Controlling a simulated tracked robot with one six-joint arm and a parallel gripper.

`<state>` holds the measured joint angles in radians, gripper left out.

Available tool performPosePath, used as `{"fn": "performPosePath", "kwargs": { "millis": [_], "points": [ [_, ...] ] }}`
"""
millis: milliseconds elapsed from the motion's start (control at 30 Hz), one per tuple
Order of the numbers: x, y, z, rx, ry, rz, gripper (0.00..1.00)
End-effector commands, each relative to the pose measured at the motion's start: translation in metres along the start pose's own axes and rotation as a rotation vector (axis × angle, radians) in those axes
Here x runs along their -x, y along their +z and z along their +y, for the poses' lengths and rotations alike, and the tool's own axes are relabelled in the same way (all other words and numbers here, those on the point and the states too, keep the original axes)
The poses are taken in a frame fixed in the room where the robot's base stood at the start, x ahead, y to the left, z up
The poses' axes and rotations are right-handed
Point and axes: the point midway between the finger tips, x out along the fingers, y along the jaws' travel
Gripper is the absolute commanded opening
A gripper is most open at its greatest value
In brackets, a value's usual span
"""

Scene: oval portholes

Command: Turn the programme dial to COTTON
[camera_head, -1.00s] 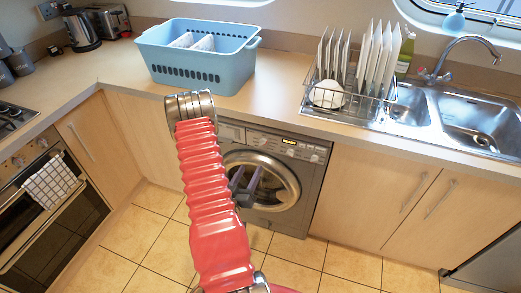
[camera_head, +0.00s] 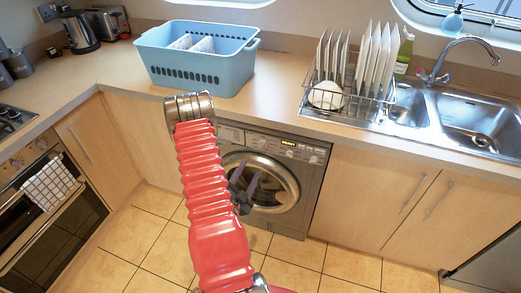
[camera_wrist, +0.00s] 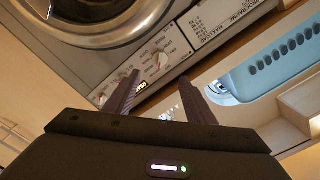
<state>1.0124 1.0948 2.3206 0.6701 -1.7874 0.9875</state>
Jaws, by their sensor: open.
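The washing machine (camera_head: 313,175) stands under the counter, with a round door and a control panel along its top. In the wrist view the panel is turned around, and a round, pale dial (camera_wrist: 162,62) shows on it between my fingertips in the picture. Its printed labels are too small to read, so I cannot tell where it points. My gripper (camera_head: 247,175) is open and empty in front of the machine's door in the head view. In the wrist view my gripper (camera_wrist: 160,77) has its two dark fingers apart, with no contact visible. My red arm hides the machine's left side.
The display (camera_head: 288,142) is lit. The drawer front (camera_wrist: 225,20) carries printed text. Above, the counter (camera_head: 275,88) holds a blue basket (camera_head: 165,55) and a dish rack (camera_head: 387,105) with plates. An oven (camera_head: 45,215) is at left. The tiled floor in front is clear.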

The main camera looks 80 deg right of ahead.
Motion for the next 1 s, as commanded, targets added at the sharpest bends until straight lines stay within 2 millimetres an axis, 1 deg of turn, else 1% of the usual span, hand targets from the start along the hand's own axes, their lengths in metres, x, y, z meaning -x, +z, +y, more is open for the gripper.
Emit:
{"fn": "performPosePath", "kwargs": {
  "millis": [300, 467, 667, 1000],
  "points": [
    [-0.001, 0.0, 0.0, 0.0, 0.0, 0.0, 0.5],
    [-0.008, 0.0, 0.0, -0.001, 0.0, 0.001, 0.5],
    [-0.033, -0.001, 0.0, 0.0, 0.0, 0.004, 0.5],
    [-0.085, -0.001, 0.0, 0.001, 0.0, 0.003, 0.5]
  ]
}}
